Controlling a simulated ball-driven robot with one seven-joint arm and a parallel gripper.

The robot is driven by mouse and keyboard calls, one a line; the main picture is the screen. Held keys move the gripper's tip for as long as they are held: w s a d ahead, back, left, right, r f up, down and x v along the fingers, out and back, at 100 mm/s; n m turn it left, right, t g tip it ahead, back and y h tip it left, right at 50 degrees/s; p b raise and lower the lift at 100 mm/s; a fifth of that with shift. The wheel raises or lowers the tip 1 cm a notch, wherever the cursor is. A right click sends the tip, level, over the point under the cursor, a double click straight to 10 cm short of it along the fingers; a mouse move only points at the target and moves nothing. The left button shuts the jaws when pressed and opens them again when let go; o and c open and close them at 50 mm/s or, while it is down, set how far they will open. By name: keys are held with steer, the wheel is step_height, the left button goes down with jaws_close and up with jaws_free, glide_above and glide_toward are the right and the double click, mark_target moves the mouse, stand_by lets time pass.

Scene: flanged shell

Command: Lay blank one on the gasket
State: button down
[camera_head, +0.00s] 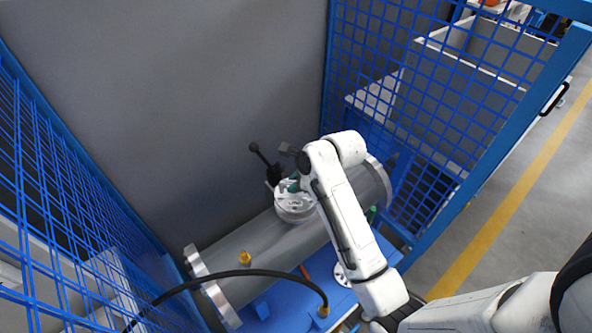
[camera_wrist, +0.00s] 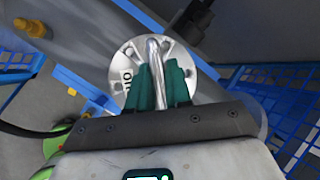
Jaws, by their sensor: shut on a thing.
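Blank one appears to be the round silver disc with bolt holes (camera_wrist: 128,55) in the wrist view, with a dark marking at its left edge partly covered by my gripper. A bent metal handle (camera_wrist: 153,48) rises from it. My gripper's (camera_wrist: 162,75) teal fingers are shut on this handle from both sides. In the head view the disc (camera_head: 296,208) is at the top of the grey shell, under my gripper (camera_head: 291,186). I cannot make out the gasket; the disc hides what lies beneath it. I cannot tell whether the disc touches the seat below.
The grey shell (camera_head: 253,252) lies on a blue base, with end flanges. A black-handled lever (camera_head: 262,157) stands close behind the disc. A brass fitting (camera_head: 245,258) sits left on the shell. A black hose (camera_head: 225,274) runs in front. Blue mesh fences (camera_head: 425,95) flank the shell.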

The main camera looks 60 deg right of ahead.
steer(key=shift+a+f, duration=0.1)
steer(key=shift+f, duration=0.5)
steer(key=c, duration=1.5)
jaws_free()
steer(key=shift+s+f, duration=0.1)
steer(key=shift+f, duration=0.1)
steer(key=o, duration=0.4)
steer(key=shift+o, duration=0.2)
